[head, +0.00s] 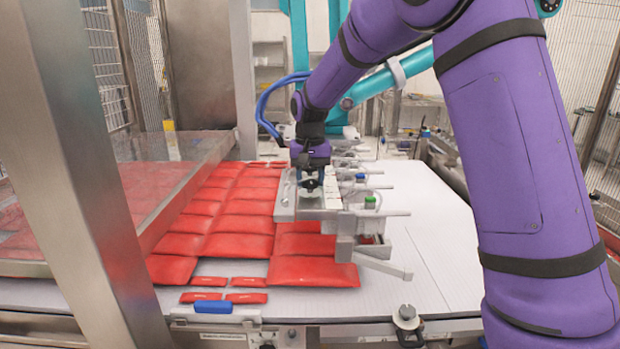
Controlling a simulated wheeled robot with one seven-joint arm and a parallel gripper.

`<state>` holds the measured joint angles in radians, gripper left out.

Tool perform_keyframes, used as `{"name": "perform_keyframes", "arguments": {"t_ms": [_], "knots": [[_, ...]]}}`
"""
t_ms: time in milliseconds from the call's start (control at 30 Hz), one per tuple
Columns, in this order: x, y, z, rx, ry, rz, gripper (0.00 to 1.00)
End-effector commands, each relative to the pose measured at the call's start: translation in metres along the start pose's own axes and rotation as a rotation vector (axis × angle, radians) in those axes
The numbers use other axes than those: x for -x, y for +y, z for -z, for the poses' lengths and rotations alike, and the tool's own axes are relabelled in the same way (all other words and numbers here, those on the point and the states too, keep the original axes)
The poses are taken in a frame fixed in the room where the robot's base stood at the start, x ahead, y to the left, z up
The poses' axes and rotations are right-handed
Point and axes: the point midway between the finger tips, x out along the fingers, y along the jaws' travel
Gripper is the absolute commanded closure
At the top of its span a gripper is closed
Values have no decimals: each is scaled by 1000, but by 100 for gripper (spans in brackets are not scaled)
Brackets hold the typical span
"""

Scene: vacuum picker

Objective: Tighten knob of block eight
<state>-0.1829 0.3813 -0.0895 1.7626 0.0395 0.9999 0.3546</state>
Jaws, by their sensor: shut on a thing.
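My gripper (310,183) is in the middle of the head view, at the end of the purple arm, pointing down at the metal vacuum picker (340,213). Its dark fingers are shut on a small knob on top of the picker's left part. The knob is mostly hidden by the fingers. The picker has a row of blocks with small arms sticking out to the right. I cannot read any block numbers, so I cannot tell which block this is.
Red flat packs (238,222) lie in rows under and left of the picker on a white conveyor (440,240). A metal frame post (85,170) and clear guard stand at left. My arm fills the right side. The conveyor's right part is clear.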

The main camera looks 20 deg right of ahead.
Motion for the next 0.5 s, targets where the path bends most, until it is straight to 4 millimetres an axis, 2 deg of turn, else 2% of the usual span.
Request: {"name": "perform_keyframes", "arguments": {"t_ms": [200,500], "knots": [[1,0,1,-145,3,2,80],[1,0,1,-255,3,1,80]]}}
